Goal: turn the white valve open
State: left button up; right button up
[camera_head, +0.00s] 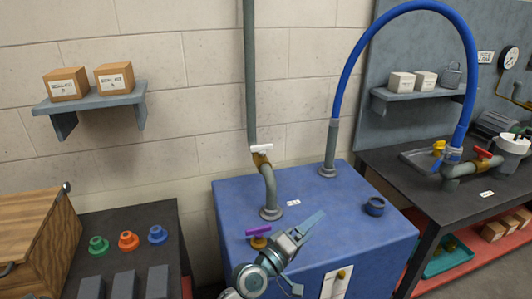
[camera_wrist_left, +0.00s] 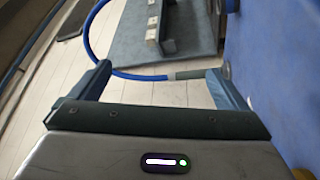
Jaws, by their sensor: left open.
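The white valve (camera_head: 261,148) is a small white bar handle on a brass body, on the grey pipe that rises from the blue tank (camera_head: 340,215). A purple-handled valve (camera_head: 258,233) sits lower on the tank's near edge. My left gripper (camera_head: 311,252) is open and empty in front of the tank, below and right of the white valve and apart from it. The left wrist view shows its two spread fingers (camera_wrist_left: 158,76) with the blue hose in the background between them. The white valve cannot be made out there. My right gripper is not in view.
A blue hose (camera_head: 345,70) arches from the tank to the right bench (camera_head: 410,175), which has red and yellow valve handles. A dark table (camera_head: 130,222) with coloured knobs stands left.

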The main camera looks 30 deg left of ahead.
pick_arm(q)
jog(key=w+a+r+n+t+y, duration=0.1)
jog(key=w+a+r+n+y, duration=0.45)
jog(key=n, duration=0.45)
jog(key=w+a+r+n+t+y, duration=0.2)
jog(key=w+a+r+n+y, duration=0.15)
jog(key=a+n+y, duration=0.45)
jog(key=n+g+y, duration=0.7)
jog(key=n+g, duration=0.3)
jog(key=n, duration=0.7)
send_near(262, 147)
jog(key=shift+d+r+h, duration=0.15)
jog(key=shift+r+h, duration=0.1)
jog(key=shift+r, duration=0.25)
jog(key=shift+f, duration=0.1)
jog(key=shift+w+a, duration=0.25)
jog(key=shift+a, duration=0.2)
jog(key=p+x, duration=0.1)
jog(key=x, duration=0.1)
jog(key=shift+w+a, duration=0.2)
jog(key=shift+a, duration=0.15)
jog(key=p+x, duration=0.1)
jog(key=x, duration=0.5)
jog(key=shift+w+a+f, duration=0.15)
jog(key=shift+w+a, duration=0.2)
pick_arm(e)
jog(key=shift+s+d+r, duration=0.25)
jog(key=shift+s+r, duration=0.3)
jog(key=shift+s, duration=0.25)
